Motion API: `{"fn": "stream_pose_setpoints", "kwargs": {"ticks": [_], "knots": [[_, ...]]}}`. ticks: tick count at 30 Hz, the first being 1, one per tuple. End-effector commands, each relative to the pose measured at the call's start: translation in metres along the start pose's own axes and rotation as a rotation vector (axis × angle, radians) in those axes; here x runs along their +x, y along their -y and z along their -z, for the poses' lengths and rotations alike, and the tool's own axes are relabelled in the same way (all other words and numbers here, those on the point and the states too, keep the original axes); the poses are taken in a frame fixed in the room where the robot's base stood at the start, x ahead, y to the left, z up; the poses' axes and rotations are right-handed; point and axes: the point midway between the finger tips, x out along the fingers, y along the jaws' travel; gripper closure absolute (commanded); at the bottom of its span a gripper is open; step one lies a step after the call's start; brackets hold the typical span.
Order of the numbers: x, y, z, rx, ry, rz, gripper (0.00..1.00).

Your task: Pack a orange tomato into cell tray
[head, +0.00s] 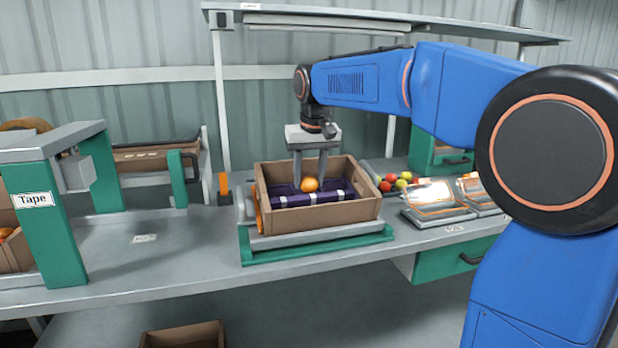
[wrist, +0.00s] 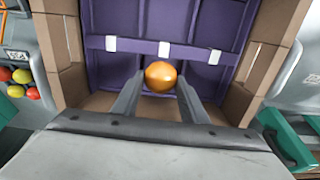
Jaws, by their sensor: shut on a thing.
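My gripper (head: 311,178) points down into a brown box on the bench and is shut on an orange tomato (head: 310,184). In the wrist view the tomato (wrist: 161,76) sits between the fingertips of my gripper (wrist: 160,92). The purple cell tray (head: 318,199) lies inside the box, and its empty cells (wrist: 165,18) show beyond the tomato in the wrist view. The tomato is over the near part of the box, beside the tray's near wall with white clips. I cannot tell whether the tomato touches the tray.
The brown box (head: 335,213) stands on a green and grey stand (head: 320,243). Several red, yellow and green tomatoes (head: 398,182) lie to its right, near flat packs (head: 436,203). A green tape machine (head: 45,220) stands at left. The bench between is mostly clear.

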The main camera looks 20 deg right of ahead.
Motion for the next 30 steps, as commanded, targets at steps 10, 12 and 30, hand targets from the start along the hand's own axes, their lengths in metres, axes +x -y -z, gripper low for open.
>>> {"fn": "stream_pose_setpoints", "kwargs": {"ticks": [10,12,30], "knots": [[0.002,0.0,0.0,0.0,0.0,0.0,0.72],[0.003,0.0,0.0,0.0,0.0,0.0,0.72],[0.01,0.0,0.0,0.0,0.0,0.0,0.72]]}}
